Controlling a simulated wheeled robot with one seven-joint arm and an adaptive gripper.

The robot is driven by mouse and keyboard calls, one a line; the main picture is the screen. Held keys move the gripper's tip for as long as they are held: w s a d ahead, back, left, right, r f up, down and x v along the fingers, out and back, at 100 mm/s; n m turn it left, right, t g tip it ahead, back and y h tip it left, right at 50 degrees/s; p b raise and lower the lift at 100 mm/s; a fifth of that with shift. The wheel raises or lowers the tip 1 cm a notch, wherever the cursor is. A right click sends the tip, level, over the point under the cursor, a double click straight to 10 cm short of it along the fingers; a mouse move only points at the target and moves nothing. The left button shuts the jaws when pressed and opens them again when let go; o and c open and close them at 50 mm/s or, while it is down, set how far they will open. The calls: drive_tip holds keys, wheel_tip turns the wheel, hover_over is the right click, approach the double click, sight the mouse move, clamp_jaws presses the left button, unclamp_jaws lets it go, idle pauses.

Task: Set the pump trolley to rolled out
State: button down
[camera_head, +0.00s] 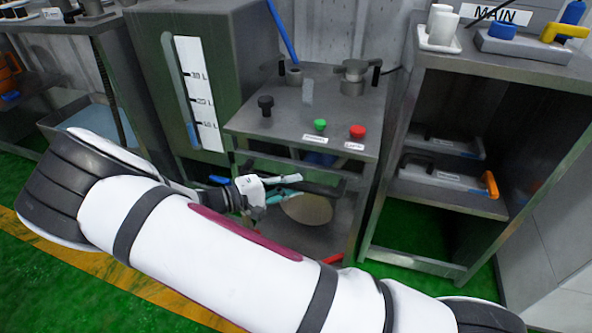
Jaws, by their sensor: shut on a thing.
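A metal stand (300,120) with a green button (320,125) and a red button (357,132) stands in the middle of the view. Below its top, in the open frame, are a dark bar (322,190) and a round tan surface (306,209). I cannot tell for certain which of these parts belong to the pump trolley. My gripper (290,187) reaches into this opening from the left and is shut on the dark bar, as far as I can see. My arm hides much of the floor and the stand's lower left.
A tall grey tank with a litre scale (199,95) stands left of the stand. A metal shelf unit (432,200) holding grey boxes with handles stands close on the right. A yellow line (180,296) crosses the green floor. A red piece (333,259) lies low under the stand.

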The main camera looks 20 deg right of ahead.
drive_tip(key=s+a+p, duration=0.2)
drive_tip(key=s+a, duration=0.7)
drive_tip(key=s, duration=0.4)
drive_tip(key=s+a+p, duration=0.3)
drive_tip(key=s+a, duration=0.7)
drive_tip(key=s, duration=0.3)
drive_tip(key=shift+s+a+p, duration=0.3)
drive_tip(key=shift+s, duration=0.1)
drive_tip(key=c, duration=1.5)
unclamp_jaws()
drive_tip(key=shift+a, duration=0.1)
drive_tip(key=a, duration=0.4)
drive_tip(key=s+a+r, duration=0.1)
drive_tip(key=a, duration=0.6)
drive_tip(key=shift+s+a+r, duration=0.3)
drive_tip(key=shift+s+r, duration=0.05)
drive_tip(key=shift+s, duration=0.05)
